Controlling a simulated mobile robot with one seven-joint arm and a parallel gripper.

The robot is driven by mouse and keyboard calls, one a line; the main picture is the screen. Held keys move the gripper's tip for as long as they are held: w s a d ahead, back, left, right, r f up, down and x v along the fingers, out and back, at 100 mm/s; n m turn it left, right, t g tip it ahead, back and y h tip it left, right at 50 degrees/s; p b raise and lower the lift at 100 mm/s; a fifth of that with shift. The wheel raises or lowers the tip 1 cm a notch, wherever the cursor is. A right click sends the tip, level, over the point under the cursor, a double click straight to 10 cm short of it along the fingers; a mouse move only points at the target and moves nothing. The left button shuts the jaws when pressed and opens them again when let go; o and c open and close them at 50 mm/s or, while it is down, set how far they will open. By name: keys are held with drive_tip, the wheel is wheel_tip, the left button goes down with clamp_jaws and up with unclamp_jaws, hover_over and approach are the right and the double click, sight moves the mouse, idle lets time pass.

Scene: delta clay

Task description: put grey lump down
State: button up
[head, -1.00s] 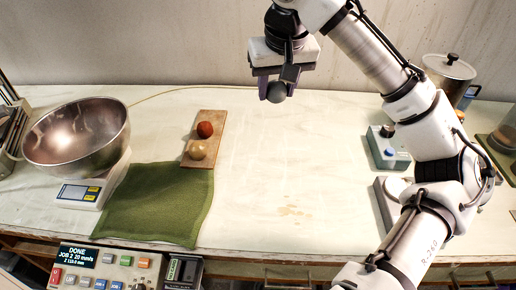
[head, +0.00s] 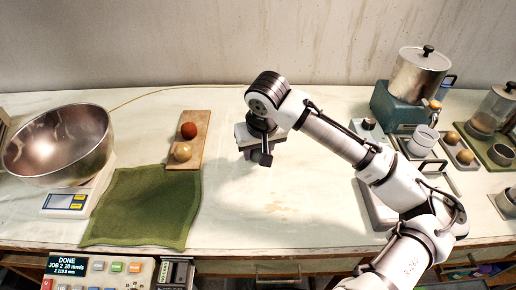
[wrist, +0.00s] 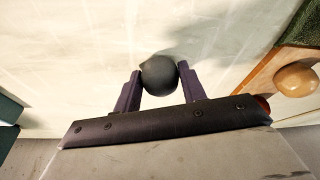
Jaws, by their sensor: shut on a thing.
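The grey lump (wrist: 160,75) is a dark grey ball held between the two fingers of my gripper (wrist: 158,82) in the wrist view. In the head view my gripper (head: 262,158) is over the middle of the pale table (head: 275,205), right of the wooden board. The lump is hidden there behind the gripper and wrist. I cannot tell from these views how far it is above the table.
A wooden board (head: 187,158) bears a red-brown ball (head: 188,130) and a tan ball (head: 183,152). Left are a green cloth (head: 145,207) and a metal bowl (head: 62,145) on a scale (head: 68,201). Pots and trays crowd the right. The table's middle is clear.

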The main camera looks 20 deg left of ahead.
drive_tip(key=shift+f, duration=0.2)
drive_tip(key=o, duration=1)
